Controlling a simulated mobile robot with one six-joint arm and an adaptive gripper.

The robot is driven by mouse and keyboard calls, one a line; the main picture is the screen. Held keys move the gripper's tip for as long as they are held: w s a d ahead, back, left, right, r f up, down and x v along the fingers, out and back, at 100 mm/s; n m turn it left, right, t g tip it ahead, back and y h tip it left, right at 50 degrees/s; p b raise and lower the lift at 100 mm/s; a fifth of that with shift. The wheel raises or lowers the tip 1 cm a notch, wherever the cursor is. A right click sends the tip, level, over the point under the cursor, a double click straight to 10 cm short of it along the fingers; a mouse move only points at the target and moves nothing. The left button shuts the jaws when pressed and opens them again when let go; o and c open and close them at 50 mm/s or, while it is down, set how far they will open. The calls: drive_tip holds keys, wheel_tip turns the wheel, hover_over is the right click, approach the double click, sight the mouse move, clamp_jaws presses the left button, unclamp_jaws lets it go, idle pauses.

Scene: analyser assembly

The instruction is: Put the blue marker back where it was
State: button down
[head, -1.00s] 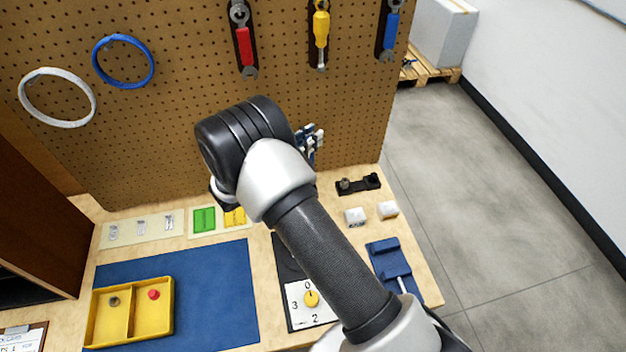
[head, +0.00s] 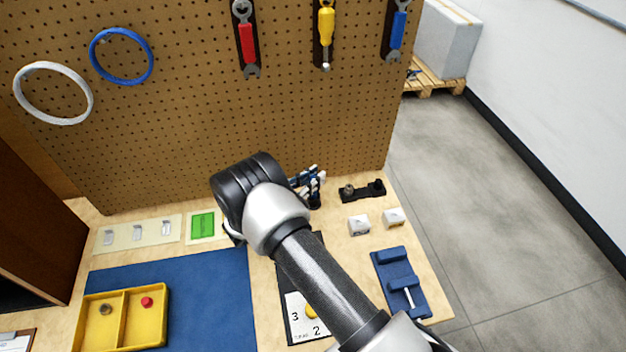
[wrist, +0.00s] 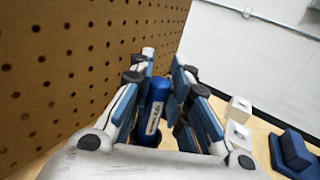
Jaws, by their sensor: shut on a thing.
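The blue marker (wrist: 154,108) stands between the fingers of my gripper (wrist: 160,85) in the wrist view. It is a blue cylinder with pale lettering and a dark lower end. My gripper is shut on it. In the head view my gripper (head: 312,182) is beside the pegboard, low over the back of the bench, partly hidden by my arm. I cannot make out the marker clearly in that view.
The pegboard (head: 200,130) rises close behind my gripper. A black holder (head: 362,191), two white blocks (head: 358,225) and a blue fixture (head: 400,282) stand to the right. A yellow tray (head: 118,318) lies on the blue mat (head: 208,295) at front left.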

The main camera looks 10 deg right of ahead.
drive_tip(key=shift+f, duration=0.2)
drive_tip(key=c, duration=1.5)
unclamp_jaws()
drive_tip(key=shift+r, duration=0.1)
drive_tip(key=shift+r, duration=0.1)
